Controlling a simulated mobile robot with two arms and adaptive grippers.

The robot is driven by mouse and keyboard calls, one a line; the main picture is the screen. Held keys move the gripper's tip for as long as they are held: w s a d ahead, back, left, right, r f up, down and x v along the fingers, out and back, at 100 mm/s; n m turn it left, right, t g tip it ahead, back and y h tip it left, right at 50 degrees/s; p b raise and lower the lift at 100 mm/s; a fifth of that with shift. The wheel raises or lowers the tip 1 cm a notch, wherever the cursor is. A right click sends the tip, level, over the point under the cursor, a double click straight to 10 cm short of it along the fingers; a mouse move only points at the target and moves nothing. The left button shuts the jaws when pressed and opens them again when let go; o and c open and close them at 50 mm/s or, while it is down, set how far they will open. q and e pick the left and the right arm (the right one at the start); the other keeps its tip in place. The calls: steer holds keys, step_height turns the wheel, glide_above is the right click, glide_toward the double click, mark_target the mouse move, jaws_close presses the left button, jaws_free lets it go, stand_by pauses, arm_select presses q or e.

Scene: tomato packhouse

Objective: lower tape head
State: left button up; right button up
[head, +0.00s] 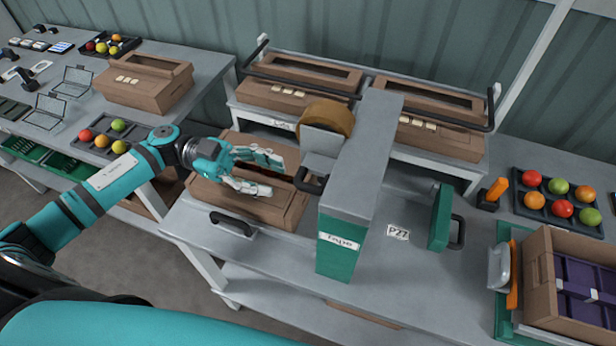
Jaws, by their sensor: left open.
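The tape machine stands on the grey bench, with a green post (338,255) under a grey overhead arm (365,150). Its tape head (322,142) carries a roll of brown tape (328,117) and has a black handle (311,182) low on its left side. My left gripper (274,174) is open and empty, with its fingers pointing right toward the handle. A small gap shows between the fingertips and the handle. A brown carton (258,212) lies below the gripper, partly hidden by it. My right gripper is not in view.
A black bar handle (232,223) sits at the bench's left front. A green plate with a black handle (440,217) stands right of the post. Cartons (297,85) fill a rack behind. An open box (570,270) and a tomato tray (557,199) are at the right.

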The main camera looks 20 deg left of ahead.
mark_target(308, 185)
arm_select(q)
steer(key=d+p, duration=0.2)
steer(key=d, duration=0.5)
steer(key=shift+d+r, duration=0.1)
steer(key=shift+d, duration=0.45)
steer(key=shift+s, duration=0.1)
jaws_close()
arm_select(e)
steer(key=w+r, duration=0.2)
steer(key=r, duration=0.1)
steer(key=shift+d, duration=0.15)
arm_select(q)
steer(key=shift+f, duration=0.2)
